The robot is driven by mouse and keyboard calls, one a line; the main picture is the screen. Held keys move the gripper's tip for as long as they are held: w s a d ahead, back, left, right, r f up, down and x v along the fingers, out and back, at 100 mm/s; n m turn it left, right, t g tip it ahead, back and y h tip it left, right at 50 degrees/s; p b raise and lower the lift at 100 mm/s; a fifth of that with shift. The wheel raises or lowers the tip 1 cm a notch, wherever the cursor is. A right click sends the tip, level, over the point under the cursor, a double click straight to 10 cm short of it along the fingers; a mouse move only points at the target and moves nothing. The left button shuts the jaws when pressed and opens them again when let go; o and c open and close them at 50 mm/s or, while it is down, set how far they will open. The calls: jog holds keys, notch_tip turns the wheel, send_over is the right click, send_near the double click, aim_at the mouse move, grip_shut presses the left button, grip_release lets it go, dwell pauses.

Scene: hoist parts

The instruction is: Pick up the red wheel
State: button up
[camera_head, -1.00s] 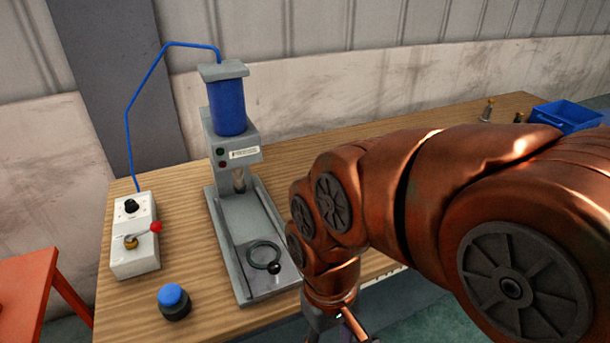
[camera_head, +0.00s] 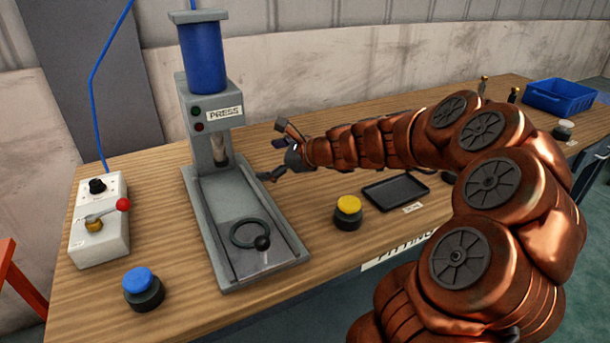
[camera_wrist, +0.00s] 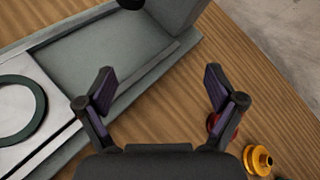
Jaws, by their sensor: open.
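A red, rounded part, probably the red wheel (camera_wrist: 234,134), shows in the wrist view beside and behind the right finger, which hides much of it. I cannot make it out in the head view, where my arm may cover it. My gripper (camera_head: 273,153) is open and empty, to the right of the press column, above the wooden table. In the wrist view, my gripper's fingers (camera_wrist: 158,80) are spread wide with bare table and part of the press base between them. I cannot tell whether the right finger touches the red part.
A yellow grooved wheel (camera_wrist: 257,160) lies near the red part. The grey press (camera_head: 212,115) stands left of my gripper, with a dark ring (camera_head: 249,233) on its base. A yellow button (camera_head: 348,208), black tray (camera_head: 396,191) and blue bin (camera_head: 558,95) are to the right.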

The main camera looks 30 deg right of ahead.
jog(key=d+f+m+h, duration=0.1)
jog(key=d+f+m, duration=0.1)
jog(key=d, duration=0.3)
jog(key=w+d+f+m+t+h+b, duration=0.1)
jog(key=d+f+m, duration=0.1)
jog(key=d+m, duration=0.2)
jog(key=d+f+m+t+h+b, duration=0.1)
jog(key=d+f+m+h, duration=0.1)
jog(key=d, duration=0.5)
jog(key=shift+w+d+f+m, duration=0.15)
jog(key=shift+d+f+m, duration=0.1)
jog(key=shift+f+m, duration=0.2)
jog(key=shift+b+x, duration=0.3)
jog(key=shift+x, duration=3.55)
jog(key=shift+a+r, duration=0.1)
grip_shut()
